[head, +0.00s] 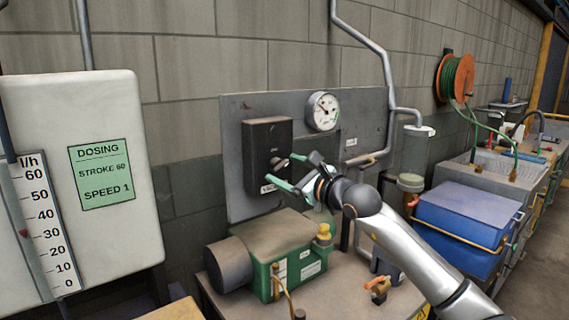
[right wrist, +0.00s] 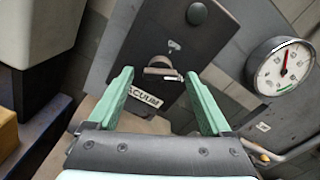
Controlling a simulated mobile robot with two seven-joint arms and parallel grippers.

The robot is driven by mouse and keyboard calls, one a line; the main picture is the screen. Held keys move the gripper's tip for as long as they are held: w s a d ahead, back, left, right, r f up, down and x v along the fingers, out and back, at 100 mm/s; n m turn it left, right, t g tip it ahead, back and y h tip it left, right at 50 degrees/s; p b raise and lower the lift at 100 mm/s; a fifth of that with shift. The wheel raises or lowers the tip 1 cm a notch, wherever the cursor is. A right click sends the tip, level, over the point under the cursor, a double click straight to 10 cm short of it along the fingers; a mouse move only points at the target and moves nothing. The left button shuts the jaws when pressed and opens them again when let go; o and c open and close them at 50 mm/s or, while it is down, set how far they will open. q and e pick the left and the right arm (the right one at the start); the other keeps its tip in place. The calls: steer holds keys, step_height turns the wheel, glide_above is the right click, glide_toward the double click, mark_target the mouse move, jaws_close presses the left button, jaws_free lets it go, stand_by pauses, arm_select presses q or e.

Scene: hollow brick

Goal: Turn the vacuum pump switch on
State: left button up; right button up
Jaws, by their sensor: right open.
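The vacuum switch is a dark box (head: 262,140) on a grey backing panel, with a small metal knob (head: 277,163) low on its front. In the right wrist view the knob (right wrist: 160,69) shows between the fingertips, with a white "VACUUM" label (right wrist: 145,97) beside it. My right gripper (head: 283,169) has green fingers and is open in front of the knob. Its fingers (right wrist: 158,76) lie on either side of the knob in that view. I cannot tell whether they touch it. My left gripper is not in view.
A round gauge (head: 322,111) is on the panel right of the box. A green pump (head: 285,262) with a grey motor sits below on the bench. A white dosing tank (head: 110,220) stands at left, and a blue box (head: 470,207) at right.

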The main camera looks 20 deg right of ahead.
steer(key=shift+w+a, duration=0.2)
steer(key=shift+w, duration=0.25)
steer(key=shift+c, duration=0.3)
jaws_close()
steer(key=m+b, duration=0.2)
steer(key=b, duration=0.1)
steer(key=shift+f+m, duration=0.25)
steer(key=shift+m, duration=0.05)
steer(key=m, duration=0.1)
steer(key=m+b, duration=0.1)
steer(key=m, duration=0.1)
steer(key=shift+r, duration=0.3)
steer(key=shift+o, duration=0.3)
jaws_free()
